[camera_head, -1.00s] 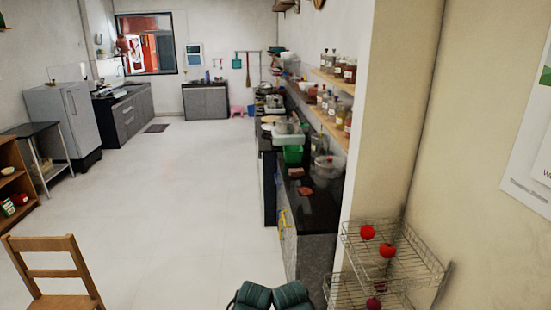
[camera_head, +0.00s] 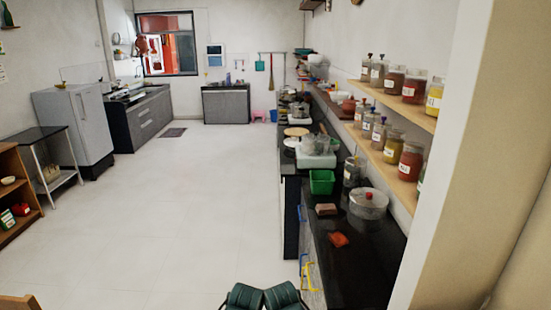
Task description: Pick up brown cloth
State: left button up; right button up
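A small brownish, block-like item (camera_head: 326,209) lies on the black counter (camera_head: 365,275) to my right, in front of the green basket. A flat orange-red item (camera_head: 339,240) lies nearer to me on the same counter. Either could be the brown cloth; at this size I cannot tell which. Two dark green parts of my own body show at the bottom edge. Neither gripper is in view.
A green basket (camera_head: 321,182) and a lidded pot (camera_head: 368,204) stand on the counter. Jars line the wooden shelves (camera_head: 395,160) above. A wall edge stands close at right. The pale floor (camera_head: 190,220) ahead and left is clear.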

aim_at(321, 209)
jog(key=i+j+u, duration=0.1)
jog(key=i+u, duration=0.35)
jog(key=i, duration=0.2)
jog(key=i+l+u, duration=0.15)
jog(key=i+u, duration=0.3)
jog(key=i, duration=0.2)
jog(key=i+j+z, duration=0.15)
jog(key=i, duration=0.7)
jog(key=i+l+z, duration=0.1)
jog(key=i+z, duration=0.45)
jog(key=z, duration=0.25)
jog(key=i+z, duration=0.4)
jog(key=z, duration=2.5)
